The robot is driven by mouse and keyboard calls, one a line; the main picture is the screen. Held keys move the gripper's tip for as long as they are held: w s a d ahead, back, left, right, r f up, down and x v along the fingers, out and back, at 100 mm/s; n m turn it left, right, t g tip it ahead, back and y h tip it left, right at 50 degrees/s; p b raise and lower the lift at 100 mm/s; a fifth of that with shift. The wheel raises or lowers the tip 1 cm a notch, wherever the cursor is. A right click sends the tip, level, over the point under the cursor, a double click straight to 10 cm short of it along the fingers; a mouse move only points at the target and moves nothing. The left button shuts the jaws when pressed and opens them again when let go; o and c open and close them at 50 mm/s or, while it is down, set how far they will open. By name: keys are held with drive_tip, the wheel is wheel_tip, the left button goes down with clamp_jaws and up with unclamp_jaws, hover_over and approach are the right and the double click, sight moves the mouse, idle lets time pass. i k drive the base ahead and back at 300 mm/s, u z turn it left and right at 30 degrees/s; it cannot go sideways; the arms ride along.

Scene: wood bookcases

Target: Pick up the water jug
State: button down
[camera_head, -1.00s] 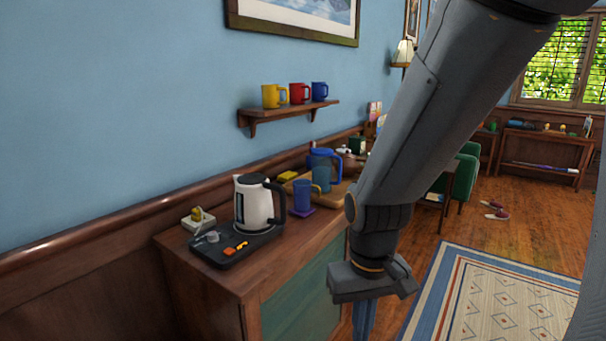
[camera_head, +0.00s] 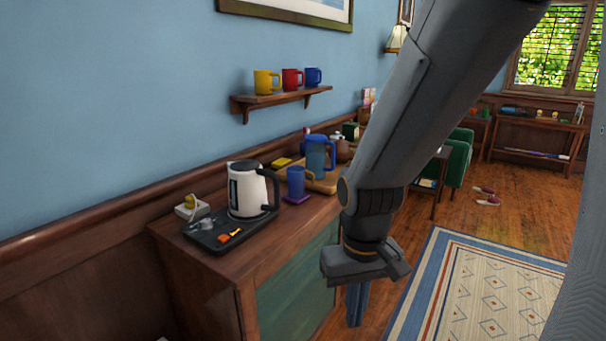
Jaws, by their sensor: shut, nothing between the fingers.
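The water jug (camera_head: 318,160) is a see-through blue pitcher with a darker blue lid and handle. It stands upright on a wooden tray (camera_head: 328,187) on the cabinet, behind and right of a blue cup. My gripper (camera_head: 355,318) points downward in front of the cabinet, lower and nearer than the jug. It is apart from the jug, and its blue-grey fingers are shut with nothing between them. My arm covers the area just right of the jug.
On the cabinet top (camera_head: 272,233) stand a white kettle (camera_head: 249,190) on a dark tray (camera_head: 210,240) and a blue cup (camera_head: 295,181) on a purple coaster. A wall shelf (camera_head: 280,97) holds three mugs. A rug (camera_head: 490,300) covers open floor at right.

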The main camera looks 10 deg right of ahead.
sight(316, 144)
drive_tip(key=u, duration=0.05)
drive_tip(key=k, duration=0.35)
drive_tip(key=z, duration=0.8)
drive_tip(key=i, duration=0.8)
drive_tip(key=u, duration=0.05)
